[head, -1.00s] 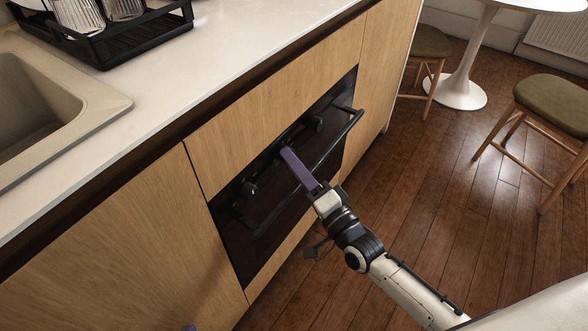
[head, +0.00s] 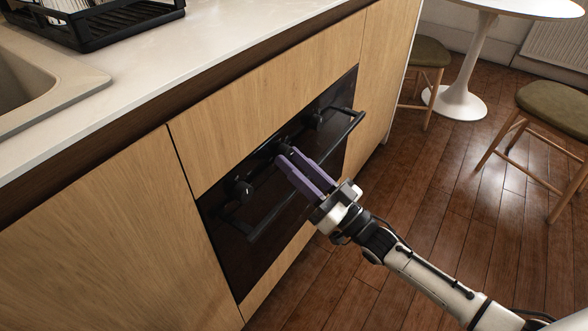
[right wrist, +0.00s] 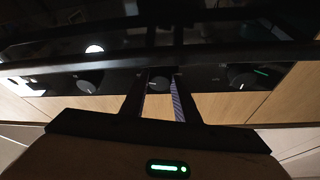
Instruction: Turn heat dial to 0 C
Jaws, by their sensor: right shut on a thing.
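The black oven (head: 245,245) has a row of dials on its front panel: a left dial (head: 243,192), a middle dial (head: 283,147) and a right dial (head: 315,121). My right gripper (head: 285,156) reaches over the handle with its purple fingers at the middle dial. In the right wrist view, the fingers lie on either side of the middle dial (right wrist: 160,83) and are shut on it. The fingers partly cover this dial in the head view, and I cannot read its setting. My left gripper is not in view.
The oven's bar handle (head: 340,134) runs in front of the dials, below my right fingers. Wooden cabinet fronts (head: 130,230) flank the oven. The pale counter (head: 215,55) is above it. Stools (head: 555,105) and a round white table (head: 530,8) stand right, beyond open floor.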

